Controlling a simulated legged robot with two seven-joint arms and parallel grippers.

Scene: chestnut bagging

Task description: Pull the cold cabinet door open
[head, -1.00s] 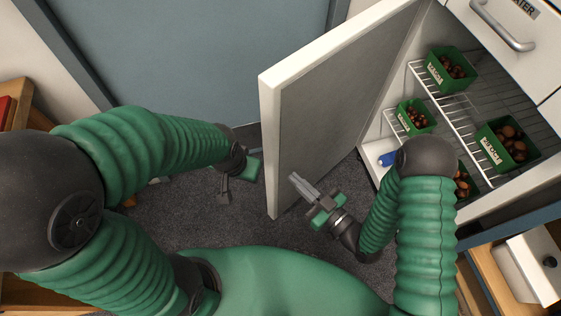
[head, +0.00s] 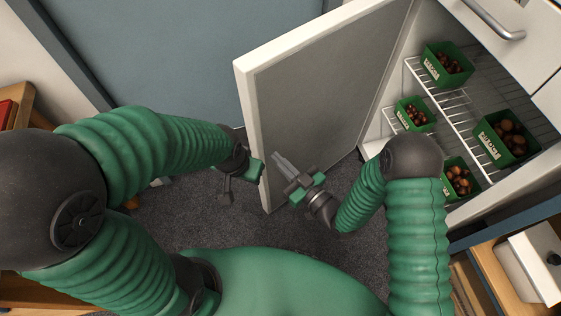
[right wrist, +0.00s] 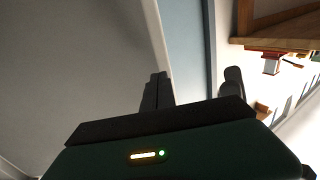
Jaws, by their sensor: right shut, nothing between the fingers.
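The cold cabinet door (head: 315,95) stands wide open in the head view, its grey inner face toward the cabinet and its pale free edge toward the left. It also fills the left of the right wrist view (right wrist: 70,65). My right gripper (head: 278,157) is shut and empty, on the inner side of the door near its free edge; whether it touches the panel I cannot tell. Its fingers also show in the right wrist view (right wrist: 157,92). My left gripper (head: 226,190) hangs low on the outer side, near the door's edge; its finger opening is unclear. The door's handle is hidden.
Inside the cabinet, wire shelves (head: 445,108) hold several green boxes of chestnuts, one of them at the upper shelf (head: 447,65). A drawer handle (head: 492,20) is above. A wooden unit with a white box (head: 530,270) stands right. Dark carpet (head: 240,228) is clear below.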

